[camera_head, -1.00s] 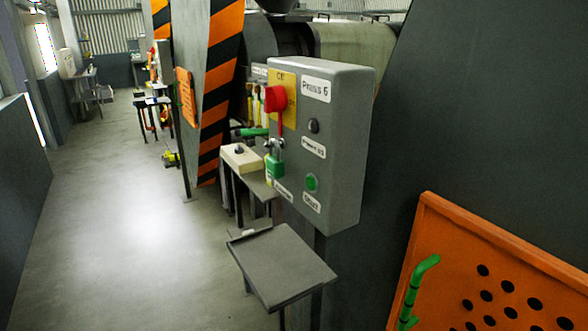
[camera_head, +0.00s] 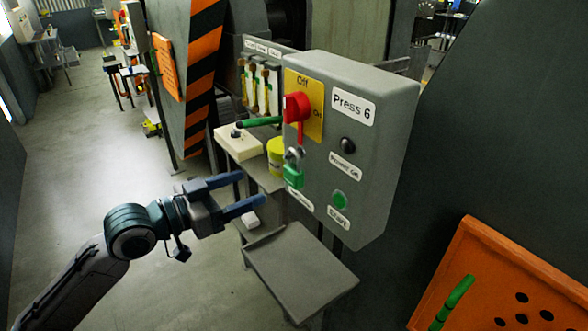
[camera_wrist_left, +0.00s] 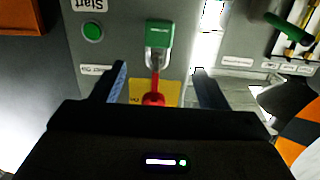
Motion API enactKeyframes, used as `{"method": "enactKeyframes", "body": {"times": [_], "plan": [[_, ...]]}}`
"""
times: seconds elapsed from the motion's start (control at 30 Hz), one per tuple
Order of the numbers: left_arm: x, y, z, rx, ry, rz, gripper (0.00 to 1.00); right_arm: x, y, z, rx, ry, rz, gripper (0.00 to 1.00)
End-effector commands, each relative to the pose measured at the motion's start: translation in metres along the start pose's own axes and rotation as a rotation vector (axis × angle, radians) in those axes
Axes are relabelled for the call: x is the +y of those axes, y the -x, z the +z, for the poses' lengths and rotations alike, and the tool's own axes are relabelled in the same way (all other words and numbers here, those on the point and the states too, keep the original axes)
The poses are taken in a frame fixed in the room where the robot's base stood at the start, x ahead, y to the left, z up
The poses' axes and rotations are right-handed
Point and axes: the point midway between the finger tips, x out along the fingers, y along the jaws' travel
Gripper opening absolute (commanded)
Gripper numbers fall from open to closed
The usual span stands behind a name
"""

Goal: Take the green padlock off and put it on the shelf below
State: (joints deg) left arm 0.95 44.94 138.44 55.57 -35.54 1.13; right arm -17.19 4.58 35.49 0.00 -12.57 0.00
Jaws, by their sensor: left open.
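The green padlock (camera_head: 294,176) hangs by its shackle below the red switch handle (camera_head: 298,106) on the front of the grey Press 6 box (camera_head: 370,150). In the left wrist view the padlock (camera_wrist_left: 159,34) appears upside down, ahead of and between the fingers. My left gripper (camera_head: 250,193) is open and empty, to the left of the padlock and apart from it. It also shows in the left wrist view (camera_wrist_left: 160,80). The grey shelf (camera_head: 300,270) below the box is bare. My right gripper is not in view.
An orange perforated panel (camera_head: 510,270) with a green handle stands at the lower right. A small table with a cream box (camera_head: 238,143) and a yellow container (camera_head: 276,158) stands behind the shelf. The floor at left is open.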

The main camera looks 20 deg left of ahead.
Motion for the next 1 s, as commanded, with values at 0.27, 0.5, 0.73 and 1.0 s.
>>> {"method": "enactKeyframes", "body": {"times": [0.27,0.5,0.73,1.0], "plan": [[-0.001,-0.019,-0.001,0.005,0.006,-0.004,0.67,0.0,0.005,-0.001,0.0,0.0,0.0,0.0],[-0.001,-0.039,-0.001,0.004,0.006,-0.004,0.67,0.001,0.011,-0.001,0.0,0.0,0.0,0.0],[0.0,-0.052,0.0,0.001,0.004,-0.001,0.67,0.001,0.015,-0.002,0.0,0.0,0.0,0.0],[0.001,-0.062,-0.001,0.001,0.006,-0.002,0.67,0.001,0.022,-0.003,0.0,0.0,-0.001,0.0]]}}
